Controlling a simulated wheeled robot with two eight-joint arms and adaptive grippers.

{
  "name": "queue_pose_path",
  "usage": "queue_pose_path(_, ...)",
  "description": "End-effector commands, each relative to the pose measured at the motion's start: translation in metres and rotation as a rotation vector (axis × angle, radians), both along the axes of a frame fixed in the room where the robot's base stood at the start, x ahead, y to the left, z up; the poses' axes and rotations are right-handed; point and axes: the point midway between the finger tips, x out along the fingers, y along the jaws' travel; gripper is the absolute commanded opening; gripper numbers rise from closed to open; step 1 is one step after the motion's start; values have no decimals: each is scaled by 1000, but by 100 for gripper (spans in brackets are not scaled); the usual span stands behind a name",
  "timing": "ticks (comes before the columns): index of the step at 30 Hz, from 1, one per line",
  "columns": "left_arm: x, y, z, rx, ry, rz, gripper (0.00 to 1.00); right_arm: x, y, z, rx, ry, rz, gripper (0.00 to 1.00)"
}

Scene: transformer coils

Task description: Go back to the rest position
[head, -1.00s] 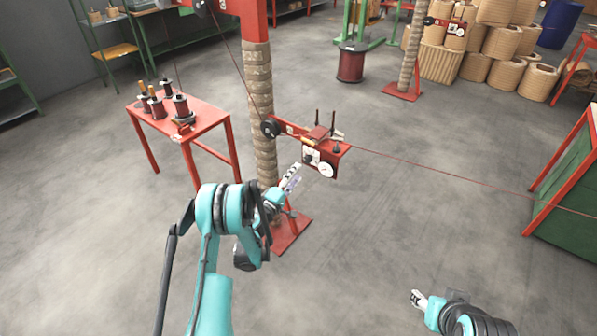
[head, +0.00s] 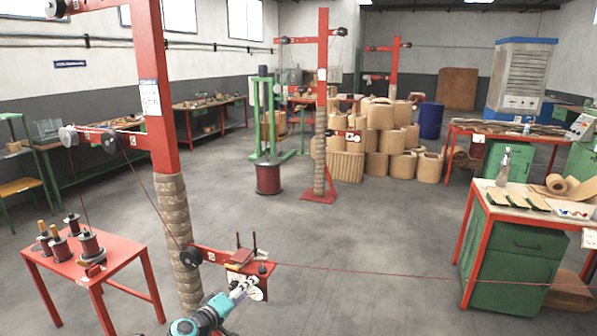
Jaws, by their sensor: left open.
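My left gripper (head: 243,290) is at the bottom of the head view, just in front of the red wire-tension bracket (head: 228,262) on the wrapped post (head: 178,235). It is open, and I see nothing between its fingers. It overlaps the bracket's white dial in the picture; whether it touches the bracket I cannot tell. My right gripper is not in view. A thin red wire (head: 380,273) runs from the bracket to the right across the room.
A red table (head: 100,262) with several wire spools stands at the left. A green cabinet workbench (head: 515,255) with paper pieces and a bottle is at the right. A second post (head: 320,150) and stacked tan coils (head: 385,140) stand farther back. The middle floor is clear.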

Motion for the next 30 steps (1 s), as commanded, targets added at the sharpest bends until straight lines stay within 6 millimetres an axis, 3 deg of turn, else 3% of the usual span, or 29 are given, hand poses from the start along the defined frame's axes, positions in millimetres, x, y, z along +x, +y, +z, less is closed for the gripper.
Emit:
queue_pose_path(3, -40, -20, 22, 136, 54, -54, 48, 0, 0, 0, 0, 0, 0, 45)
queue_pose_path(10, -131, -37, 38, 402, 162, -137, 48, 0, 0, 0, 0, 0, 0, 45)
queue_pose_path(14, -188, -35, 36, 557, 225, -173, 48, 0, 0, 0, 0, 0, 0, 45)
queue_pose_path(21, -289, -12, 18, 833, 334, -211, 48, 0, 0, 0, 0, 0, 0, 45)
queue_pose_path(25, -327, 4, 7, 945, 376, -216, 48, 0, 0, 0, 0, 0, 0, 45)
queue_pose_path(30, -349, 17, -1, 1021, 404, -215, 48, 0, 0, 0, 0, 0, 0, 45)
